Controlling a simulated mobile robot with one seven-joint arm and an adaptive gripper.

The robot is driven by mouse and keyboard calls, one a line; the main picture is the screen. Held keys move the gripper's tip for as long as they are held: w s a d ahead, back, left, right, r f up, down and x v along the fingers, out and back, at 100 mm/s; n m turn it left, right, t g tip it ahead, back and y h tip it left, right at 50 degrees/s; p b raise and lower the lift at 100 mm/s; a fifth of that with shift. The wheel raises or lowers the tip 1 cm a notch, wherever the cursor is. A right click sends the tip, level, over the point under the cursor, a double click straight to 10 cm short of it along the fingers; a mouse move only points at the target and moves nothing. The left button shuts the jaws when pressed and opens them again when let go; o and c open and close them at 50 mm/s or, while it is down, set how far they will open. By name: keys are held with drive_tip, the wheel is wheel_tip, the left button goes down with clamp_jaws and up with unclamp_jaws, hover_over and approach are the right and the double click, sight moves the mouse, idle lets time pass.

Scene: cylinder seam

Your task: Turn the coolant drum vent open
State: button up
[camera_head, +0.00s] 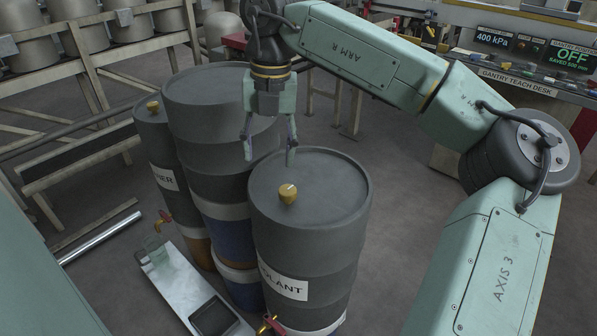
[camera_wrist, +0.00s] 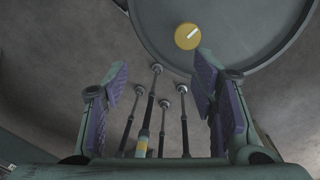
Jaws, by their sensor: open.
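The coolant drum (camera_head: 335,195) is dark grey with a label reading partly "OLANT", and stands upright in the middle of the head view. Its vent (camera_head: 288,193) is a small yellow knob with a pale line on top, near the lid's left side. In the wrist view the vent (camera_wrist: 187,36) shows beyond the fingers, and the drum lid (camera_wrist: 245,30) fills the upper right. My gripper (camera_head: 270,150) points down with its fingers spread, above the drum's back left edge. The wrist view shows the open gripper (camera_wrist: 163,90) empty, apart from the vent.
A taller drum (camera_head: 215,95) stands close behind left, with another yellow-knobbed drum (camera_head: 155,140) beside it. A metal cart or tray (camera_head: 175,275) lies left. Floor is clear to the right.

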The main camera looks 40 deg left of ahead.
sight(287, 190)
drive_tip(key=shift+m+t+h, duration=0.3)
drive_tip(key=shift+m, duration=0.1)
drive_tip(key=f, duration=0.3)
drive_tip(key=w+d+f+p, duration=0.1)
drive_tip(key=f, duration=0.2)
drive_tip(key=w+d+f+p, duration=0.1)
drive_tip(key=f, duration=0.3)
drive_tip(key=shift+w+f, duration=0.1)
drive_tip(key=shift+w, duration=0.15)
drive_tip(key=shift+c, duration=0.4)
drive_tip(key=c, duration=1.1)
